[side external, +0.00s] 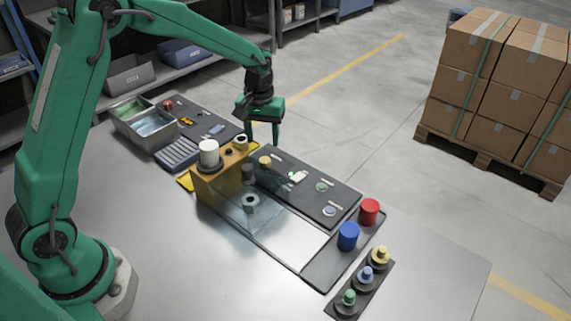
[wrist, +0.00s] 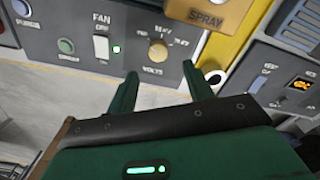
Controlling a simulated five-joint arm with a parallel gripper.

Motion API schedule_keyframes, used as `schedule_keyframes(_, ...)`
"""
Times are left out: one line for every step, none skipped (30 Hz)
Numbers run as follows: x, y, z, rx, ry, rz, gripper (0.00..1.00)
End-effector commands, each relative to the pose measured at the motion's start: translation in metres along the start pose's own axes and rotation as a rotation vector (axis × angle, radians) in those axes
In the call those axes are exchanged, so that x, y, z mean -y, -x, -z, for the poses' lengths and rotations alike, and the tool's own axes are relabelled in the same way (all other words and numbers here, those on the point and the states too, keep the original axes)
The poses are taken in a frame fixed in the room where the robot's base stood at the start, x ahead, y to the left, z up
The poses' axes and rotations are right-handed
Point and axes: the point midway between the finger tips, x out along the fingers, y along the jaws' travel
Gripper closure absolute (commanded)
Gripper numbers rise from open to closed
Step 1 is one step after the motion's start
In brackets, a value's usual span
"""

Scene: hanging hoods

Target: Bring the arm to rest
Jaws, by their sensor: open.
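My gripper (side external: 263,138) hangs fingers-down above the far part of the work table (side external: 150,235), behind the ochre box, in the side view. In the wrist view its two green fingers (wrist: 160,82) are apart, with nothing between them. Beyond the fingertips is a grey panel (wrist: 75,15) with a switch marked FAN (wrist: 101,46) and a knob marked VOLTS (wrist: 158,50). A small green light is lit beside the switch. I cannot tell the exact height of the fingertips over the table.
The ochre box (side external: 219,186) carries a white cylinder (side external: 209,153). A clear pane or enclosure stands beside it. A red cylinder (side external: 369,211), a blue cylinder (side external: 348,236) and a rack of knobbed pieces (side external: 364,283) are at the right. The table's near left is bare.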

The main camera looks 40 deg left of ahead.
Motion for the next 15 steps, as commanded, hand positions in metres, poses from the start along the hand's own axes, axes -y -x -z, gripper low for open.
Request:
schedule_keyframes(0.0002, 0.0031, 0.0001, 0.000, 0.000, 0.000, 0.48)
schedule_keyframes(0.0002, 0.0042, 0.0001, 0.000, 0.000, 0.000, 0.48)
schedule_keyframes(0.0002, 0.0053, 0.0001, 0.000, 0.001, 0.000, 0.48)
schedule_keyframes(0.0002, 0.0058, 0.0000, 0.000, 0.001, 0.000, 0.48)
schedule_keyframes(0.0002, 0.0061, 0.0000, 0.000, 0.001, 0.000, 0.48)
schedule_keyframes(0.0002, 0.0063, 0.0000, 0.000, 0.001, 0.000, 0.48)
schedule_keyframes(0.0002, 0.0064, 0.0000, 0.000, 0.001, 0.000, 0.48)
schedule_keyframes(0.0002, 0.0063, 0.0000, 0.000, 0.000, 0.000, 0.48)
schedule_keyframes(0.0002, 0.0063, 0.0000, 0.000, 0.000, 0.000, 0.48)
schedule_keyframes(0.0002, 0.0063, 0.0000, 0.000, 0.000, 0.000, 0.48)
schedule_keyframes(0.0002, 0.0062, 0.0000, 0.000, 0.000, 0.000, 0.48)
schedule_keyframes(0.0002, 0.0062, 0.0000, 0.000, 0.000, 0.000, 0.48)
schedule_keyframes(0.0002, 0.0063, -0.0001, 0.000, 0.000, 0.000, 0.48)
schedule_keyframes(0.0003, 0.0066, -0.0002, -0.001, 0.000, 0.000, 0.48)
schedule_keyframes(0.0004, 0.0075, -0.0005, -0.002, -0.001, -0.001, 0.48)
